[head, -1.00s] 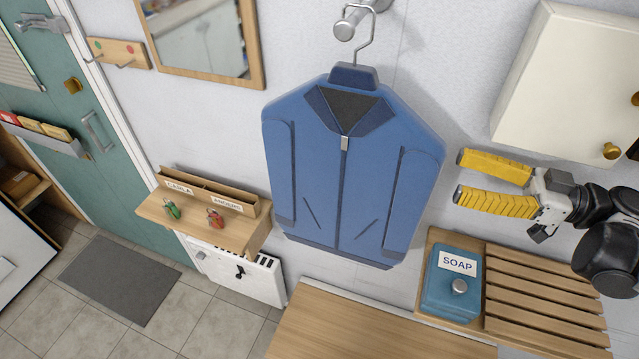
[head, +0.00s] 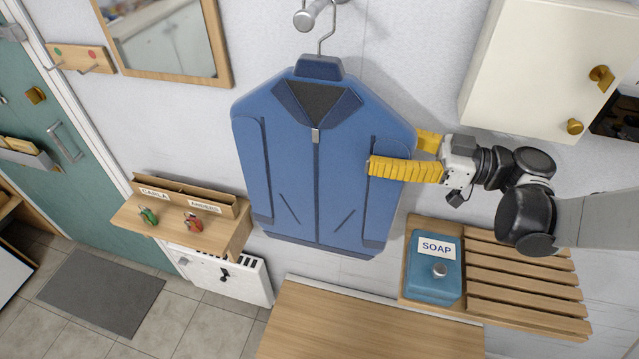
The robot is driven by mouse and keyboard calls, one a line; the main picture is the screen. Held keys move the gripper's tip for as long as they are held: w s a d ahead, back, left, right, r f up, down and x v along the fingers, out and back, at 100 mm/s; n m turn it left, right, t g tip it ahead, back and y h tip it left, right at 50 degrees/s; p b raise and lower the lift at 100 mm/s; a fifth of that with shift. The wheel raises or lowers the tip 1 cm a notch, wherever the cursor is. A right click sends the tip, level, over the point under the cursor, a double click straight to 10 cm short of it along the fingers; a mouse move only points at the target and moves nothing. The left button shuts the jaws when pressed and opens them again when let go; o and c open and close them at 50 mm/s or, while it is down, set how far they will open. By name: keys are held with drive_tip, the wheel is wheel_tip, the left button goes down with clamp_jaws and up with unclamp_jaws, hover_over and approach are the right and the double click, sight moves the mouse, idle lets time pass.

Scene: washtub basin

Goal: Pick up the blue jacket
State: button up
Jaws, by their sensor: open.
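The blue jacket (head: 290,185) hangs upright on a metal hanger (head: 322,35) from a wall peg (head: 304,20). It has a dark collar, a zip and dark trim. My gripper (head: 395,155) is open at the jacket's right side. One yellow finger lies in front of the right sleeve in the picture. The other yellow finger is partly hidden behind the jacket's right edge. I cannot tell whether either finger touches the cloth.
A white cabinet (head: 530,65) is above my gripper. A blue soap box (head: 433,272) sits beside a slatted wooden rack (head: 520,285) below it. A wooden shelf (head: 165,228) with small keys is at left. A wooden top (head: 365,325) lies below the jacket.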

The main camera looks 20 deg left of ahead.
drive_tip(key=shift+c, duration=0.5)
clamp_jaws()
drive_tip(key=shift+r, duration=0.1)
